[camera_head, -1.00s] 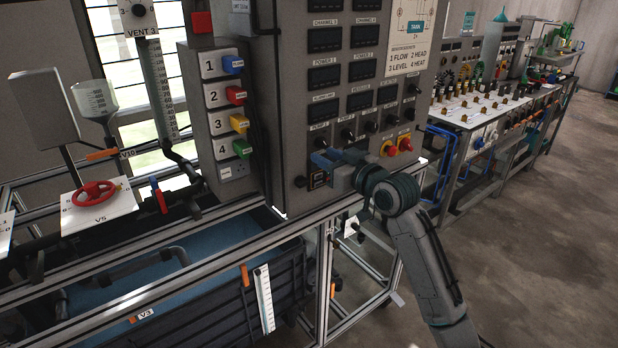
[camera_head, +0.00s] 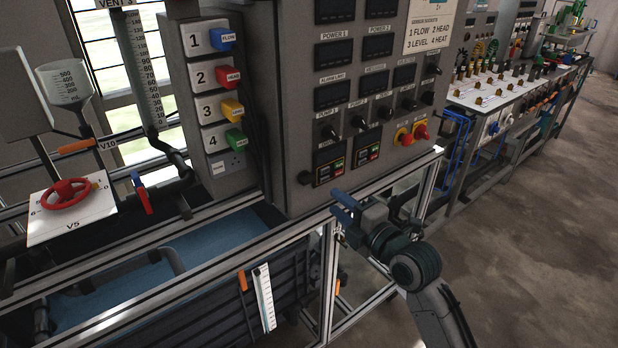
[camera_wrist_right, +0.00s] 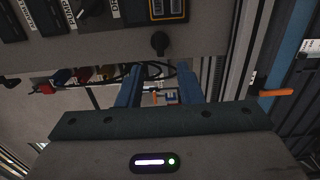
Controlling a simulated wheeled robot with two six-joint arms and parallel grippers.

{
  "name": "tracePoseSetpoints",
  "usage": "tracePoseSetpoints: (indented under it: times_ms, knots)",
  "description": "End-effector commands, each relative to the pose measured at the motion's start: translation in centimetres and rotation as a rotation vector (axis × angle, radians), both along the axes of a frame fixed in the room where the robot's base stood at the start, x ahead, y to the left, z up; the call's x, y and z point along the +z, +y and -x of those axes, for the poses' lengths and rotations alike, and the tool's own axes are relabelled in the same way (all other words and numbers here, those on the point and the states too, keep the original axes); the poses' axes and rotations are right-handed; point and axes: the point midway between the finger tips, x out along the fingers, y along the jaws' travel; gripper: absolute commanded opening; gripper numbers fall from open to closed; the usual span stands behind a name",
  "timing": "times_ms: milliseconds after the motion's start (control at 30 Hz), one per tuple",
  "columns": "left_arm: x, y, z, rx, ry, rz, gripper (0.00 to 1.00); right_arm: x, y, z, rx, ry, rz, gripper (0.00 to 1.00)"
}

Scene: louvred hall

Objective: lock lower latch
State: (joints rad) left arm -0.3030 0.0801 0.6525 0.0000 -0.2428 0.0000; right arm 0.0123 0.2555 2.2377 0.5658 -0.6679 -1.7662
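A small black knob-like latch (camera_head: 304,177) sits at the lower left corner of the grey control cabinet (camera_head: 283,130). A dark latch knob also shows in the right wrist view (camera_wrist_right: 160,43), beyond the fingertips. Which way it is turned is too small to tell. My right gripper (camera_head: 343,208) is below and to the right of the latch, in front of the frame rail and apart from the cabinet. Its two blue fingers (camera_wrist_right: 157,88) stand apart with nothing between them. My left gripper is not in view.
The cabinet face carries switches, displays and red and yellow knobs (camera_head: 412,134). An aluminium frame rail (camera_head: 385,183) runs beneath it. A blue tank (camera_head: 210,245) lies below left, and a red handwheel (camera_head: 66,193) is at far left. Open floor (camera_head: 540,220) is at right.

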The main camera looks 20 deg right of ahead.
Motion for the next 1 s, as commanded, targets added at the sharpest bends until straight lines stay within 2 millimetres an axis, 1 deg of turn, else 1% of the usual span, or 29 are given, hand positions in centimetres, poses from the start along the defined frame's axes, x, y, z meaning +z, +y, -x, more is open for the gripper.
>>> tracePoseSetpoints:
  times_ms: [100,233,667,700,1000]
  knots:
    - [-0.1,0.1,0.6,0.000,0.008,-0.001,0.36,0.1,0.4,-1.2,0.000,-0.002,-0.007,0.33]
    - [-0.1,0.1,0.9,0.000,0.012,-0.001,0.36,0.1,1.1,-3.0,0.001,0.000,-0.006,0.33]
    - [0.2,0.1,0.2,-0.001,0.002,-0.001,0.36,0.1,3.2,-8.6,0.001,0.001,-0.007,0.33]
    - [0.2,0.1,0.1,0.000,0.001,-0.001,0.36,0.1,3.3,-8.9,0.002,0.001,-0.005,0.33]
    - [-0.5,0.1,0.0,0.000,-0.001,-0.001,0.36,0.0,3.2,-8.9,0.001,0.001,-0.004,0.33]
